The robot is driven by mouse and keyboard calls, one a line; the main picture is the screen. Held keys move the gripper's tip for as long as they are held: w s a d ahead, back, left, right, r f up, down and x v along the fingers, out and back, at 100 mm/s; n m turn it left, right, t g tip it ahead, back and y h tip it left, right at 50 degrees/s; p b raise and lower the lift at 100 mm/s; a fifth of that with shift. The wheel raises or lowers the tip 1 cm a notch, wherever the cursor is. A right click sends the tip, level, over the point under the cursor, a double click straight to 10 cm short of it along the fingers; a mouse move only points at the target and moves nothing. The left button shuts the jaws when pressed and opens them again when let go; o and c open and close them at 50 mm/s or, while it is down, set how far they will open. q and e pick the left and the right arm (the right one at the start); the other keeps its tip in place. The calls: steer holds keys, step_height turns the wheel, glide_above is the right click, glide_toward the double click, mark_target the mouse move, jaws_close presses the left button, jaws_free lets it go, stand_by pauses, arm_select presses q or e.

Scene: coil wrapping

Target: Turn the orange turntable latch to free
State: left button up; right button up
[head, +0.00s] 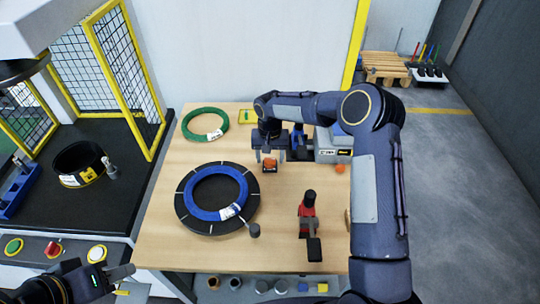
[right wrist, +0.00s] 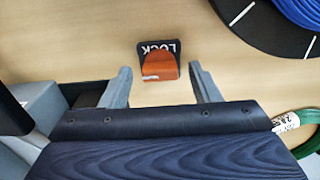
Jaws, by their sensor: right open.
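The orange turntable latch (head: 270,162) sits on a small dark plate on the wooden table, behind and right of the black turntable (head: 184,213). In the right wrist view the orange latch (right wrist: 160,68) covers part of the black plate, whose word LOCK shows upside down. My right gripper (head: 270,158) is over the latch, jaws pointing down. In the right wrist view its fingers (right wrist: 160,80) are spread, one either side of the latch, with gaps and no visible contact. My left gripper (head: 122,281) is at the lower left, away from the latch; its jaw opening is unclear.
A blue coil (head: 201,211) lies on the turntable. A green coil (head: 189,125) lies at the back left of the table. A red and black tool (head: 308,214) stands right of the turntable. A grey device (head: 332,147) stands behind. Clear wood lies at the front.

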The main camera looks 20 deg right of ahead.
steer(key=c, duration=1)
steer(key=n+b, duration=0.2)
steer(key=shift+f+n, duration=0.1)
steer(key=shift+n, duration=0.3)
steer(key=n+b, duration=0.1)
steer(key=n, duration=0.2)
steer(key=shift+n, duration=0.3)
steer(key=n+b, duration=0.1)
steer(key=n, duration=1)
steer(key=shift+n, duration=0.4)
